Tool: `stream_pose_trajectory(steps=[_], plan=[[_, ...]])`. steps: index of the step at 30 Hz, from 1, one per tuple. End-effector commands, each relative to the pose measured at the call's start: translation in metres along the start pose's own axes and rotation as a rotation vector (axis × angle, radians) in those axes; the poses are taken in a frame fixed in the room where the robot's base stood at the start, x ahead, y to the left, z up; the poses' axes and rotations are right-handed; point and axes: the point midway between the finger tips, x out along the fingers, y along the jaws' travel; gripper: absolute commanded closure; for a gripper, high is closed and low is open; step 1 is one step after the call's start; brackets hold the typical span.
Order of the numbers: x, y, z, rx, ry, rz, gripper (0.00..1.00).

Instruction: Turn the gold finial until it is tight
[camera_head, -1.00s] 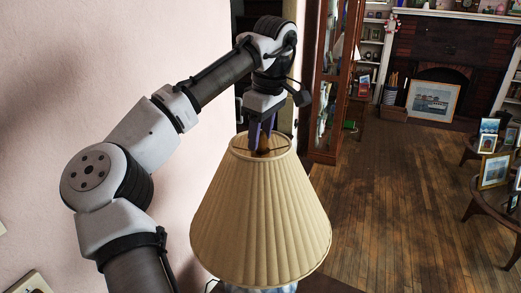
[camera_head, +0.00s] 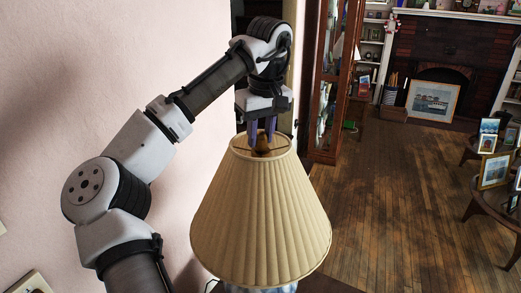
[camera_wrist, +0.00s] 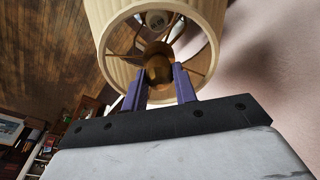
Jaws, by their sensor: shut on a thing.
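The gold finial (camera_head: 263,147) stands at the top centre of the pleated beige lampshade (camera_head: 262,215), and it shows up close in the wrist view (camera_wrist: 158,70). My gripper (camera_head: 261,141) points down into the shade's top opening. Its two purple fingers stand on either side of the finial, and it is shut on it. In the wrist view my gripper (camera_wrist: 160,78) has one finger to the left of the finial and one to the right. The finial's thread is hidden.
A pale bulb (camera_wrist: 157,19) and the shade's thin spokes lie beyond the finial. A pink wall (camera_head: 60,80) runs close along the left. A wood and glass cabinet (camera_head: 330,80) stands behind the lamp. Open wooden floor (camera_head: 400,190) lies to the right.

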Motion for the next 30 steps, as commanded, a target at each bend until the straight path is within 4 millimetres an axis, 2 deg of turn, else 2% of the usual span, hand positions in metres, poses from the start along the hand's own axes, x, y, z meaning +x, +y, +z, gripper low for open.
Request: stream_pose_trajectory(steps=[30], plan=[[0.0007, 0.0007, -0.0003, 1.345, 0.002, 0.206, 1.0]])
